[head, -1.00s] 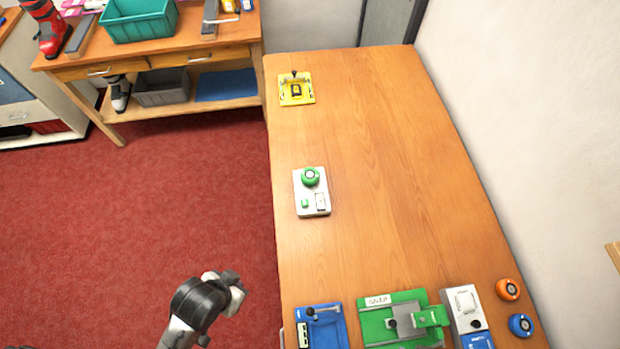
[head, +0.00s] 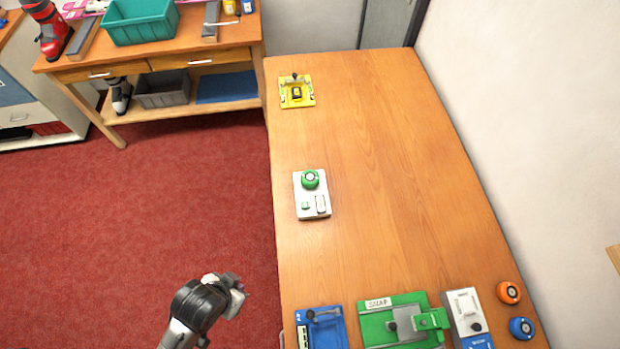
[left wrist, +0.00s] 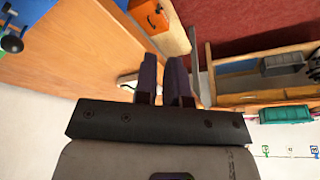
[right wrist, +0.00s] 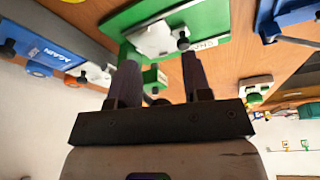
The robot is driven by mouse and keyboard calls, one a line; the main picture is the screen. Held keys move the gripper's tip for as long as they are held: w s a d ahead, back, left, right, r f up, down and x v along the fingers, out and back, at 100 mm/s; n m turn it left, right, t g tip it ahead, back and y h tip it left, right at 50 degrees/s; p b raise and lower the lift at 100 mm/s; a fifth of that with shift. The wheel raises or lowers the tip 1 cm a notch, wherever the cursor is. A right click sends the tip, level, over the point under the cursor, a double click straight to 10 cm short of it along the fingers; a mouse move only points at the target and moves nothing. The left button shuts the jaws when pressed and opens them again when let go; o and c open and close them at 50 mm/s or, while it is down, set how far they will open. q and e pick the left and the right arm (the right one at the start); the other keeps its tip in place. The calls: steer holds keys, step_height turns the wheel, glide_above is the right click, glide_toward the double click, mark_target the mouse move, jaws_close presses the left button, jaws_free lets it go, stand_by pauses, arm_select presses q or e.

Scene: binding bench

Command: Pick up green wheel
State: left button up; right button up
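The green wheel (head: 310,179) sits on the far end of a small white plate (head: 311,207) near the left edge of the wooden bench in the head view. My left gripper (head: 235,287) is over the red floor, left of the bench and well apart from the wheel. In the left wrist view its fingers (left wrist: 163,75) show a narrow gap with nothing between them. My right gripper is outside the head view. In the right wrist view its fingers (right wrist: 160,75) are wide apart and empty, near a green fixture (right wrist: 192,25).
A yellow fixture (head: 297,91) stands at the bench's far end. A blue fixture (head: 321,328), the green fixture (head: 404,322), a white device (head: 468,318), an orange wheel (head: 508,292) and a blue wheel (head: 521,328) line the near end. The bench middle is clear.

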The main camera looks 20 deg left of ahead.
arm_select(q)
steer(key=o, duration=1.5)
steer(key=shift+w, duration=0.1)
